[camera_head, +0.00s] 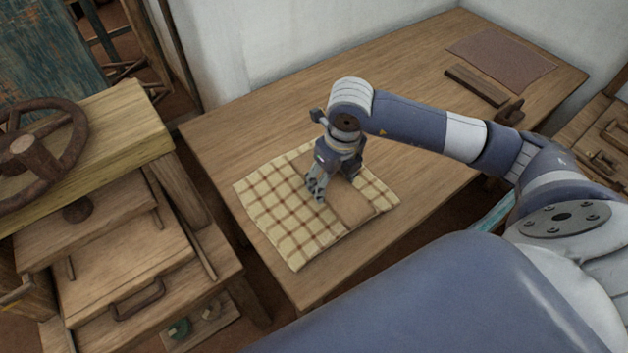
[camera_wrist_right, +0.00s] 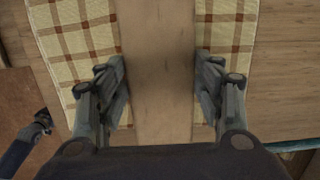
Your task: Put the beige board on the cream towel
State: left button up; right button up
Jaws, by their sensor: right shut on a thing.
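The beige board (camera_head: 352,209) is a plain, flat, pale wooden piece over the cream towel (camera_head: 275,200), which has brown checks and lies on the wooden table. My right gripper (camera_head: 317,190) points down over the towel and is shut on the board. In the right wrist view the board (camera_wrist_right: 158,75) runs between the two fingers (camera_wrist_right: 160,92), with the towel (camera_wrist_right: 80,35) showing on both sides. The board looks flat and low, but I cannot tell whether it touches the towel. The gripper hides part of the board.
The wooden table (camera_head: 250,128) is clear around and behind the towel. A dark wooden bar (camera_head: 477,86) and a reddish-brown mat (camera_head: 502,60) lie at its far right. A wooden frame with a rusty wheel (camera_head: 72,160) stands at the left, across a gap.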

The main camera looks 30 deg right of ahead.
jog(key=w+a, duration=0.2)
jog(key=w, duration=0.1)
jog(key=shift+a+f, duration=0.2)
jog(key=shift+a, duration=0.2)
notch_tip(320, 180, down, 4)
jog(key=shift+r+b, duration=0.15)
jog(key=shift+b, duration=1)
jog(key=shift+o, duration=0.2)
jog(key=shift+r, duration=0.1)
jog(key=shift+c, duration=0.2)
